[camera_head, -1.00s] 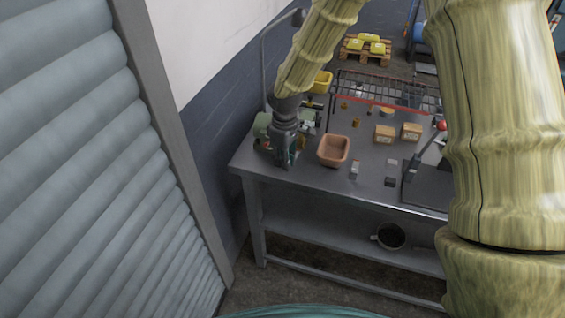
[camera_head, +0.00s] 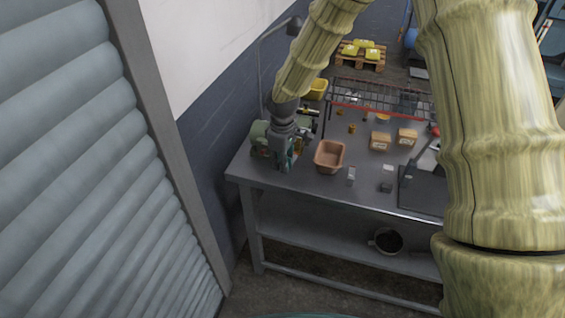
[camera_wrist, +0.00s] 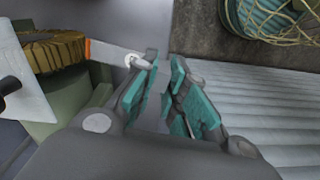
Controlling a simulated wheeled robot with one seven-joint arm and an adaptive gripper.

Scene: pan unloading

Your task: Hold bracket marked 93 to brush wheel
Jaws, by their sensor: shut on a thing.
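The brush wheel (camera_wrist: 52,54), with brass-coloured bristles, is at the upper left of the wrist view, on a green machine (camera_wrist: 62,108). The green machine (camera_head: 260,136) also stands at the bench's left end in the head view. My gripper (camera_wrist: 163,68) is beside the wheel, its teal-padded fingers closed in with a narrow gap showing. A light grey strip (camera_wrist: 112,54) with an orange end runs from the left fingertip toward the wheel; it looks like the held bracket. No number 93 is readable. Whether the strip touches the bristles, I cannot tell.
A brown bin (camera_head: 329,157) stands on the grey bench (camera_head: 310,188) just right of my gripper. Small blocks, two boxes (camera_head: 380,141) and a wire rack (camera_head: 382,98) lie farther right and back. A ribbed shutter (camera_head: 70,150) is at the left.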

